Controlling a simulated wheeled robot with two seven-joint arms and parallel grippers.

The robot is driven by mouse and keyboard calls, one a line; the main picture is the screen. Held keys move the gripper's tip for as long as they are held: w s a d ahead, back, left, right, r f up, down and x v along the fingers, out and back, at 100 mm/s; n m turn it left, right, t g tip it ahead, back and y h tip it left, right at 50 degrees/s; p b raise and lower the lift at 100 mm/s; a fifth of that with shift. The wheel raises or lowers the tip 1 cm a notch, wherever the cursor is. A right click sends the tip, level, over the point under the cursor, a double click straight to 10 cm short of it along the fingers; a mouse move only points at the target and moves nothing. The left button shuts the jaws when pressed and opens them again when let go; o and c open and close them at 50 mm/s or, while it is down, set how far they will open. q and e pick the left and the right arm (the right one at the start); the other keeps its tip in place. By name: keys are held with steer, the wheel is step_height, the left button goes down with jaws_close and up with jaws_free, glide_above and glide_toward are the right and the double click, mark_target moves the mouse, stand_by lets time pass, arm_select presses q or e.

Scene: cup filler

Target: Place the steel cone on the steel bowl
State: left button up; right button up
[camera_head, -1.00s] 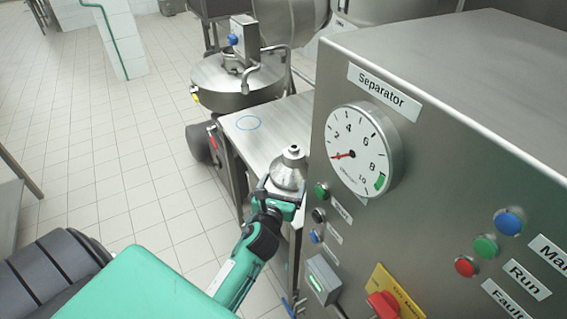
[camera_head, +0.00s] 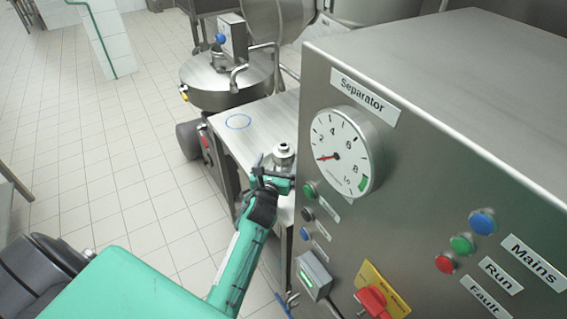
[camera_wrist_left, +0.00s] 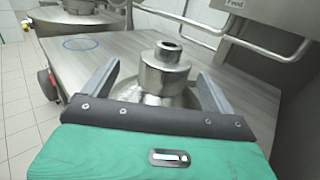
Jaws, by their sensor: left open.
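The steel cone (camera_head: 283,152), with a narrow ringed neck, stands upright at the near right end of the steel table. My left gripper (camera_head: 274,174) is at the cone and hides part of its lower body. In the left wrist view, the cone (camera_wrist_left: 166,78) stands between my two open fingers, with visible gaps beside its neck. Its flared base is partly hidden by the gripper. A large round steel vessel (camera_head: 222,92) stands beyond the table; I cannot tell whether it is the steel bowl. My right gripper is not in view.
The table (camera_head: 262,137) has a blue circle (camera_head: 238,122) on its bare far part. The separator cabinet (camera_head: 420,110), with a gauge and buttons, rises close to the right of the cone. Open tiled floor (camera_head: 110,160) lies to the left.

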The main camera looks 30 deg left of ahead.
mark_target(284, 151)
arm_select(q)
steer(key=shift+w, duration=0.3)
steer(key=x, duration=0.2)
steer(key=p+x, duration=0.1)
steer(key=x, duration=0.1)
steer(key=shift+w+d, duration=0.1)
steer(key=shift+d, duration=0.2)
steer(key=shift+w+a, duration=0.1)
steer(key=shift+w, duration=0.1)
steer(key=shift+f, duration=0.1)
steer(key=shift+c, duration=1.4)
steer(key=c, duration=0.8)
jaws_close()
steer(key=shift+w, duration=0.1)
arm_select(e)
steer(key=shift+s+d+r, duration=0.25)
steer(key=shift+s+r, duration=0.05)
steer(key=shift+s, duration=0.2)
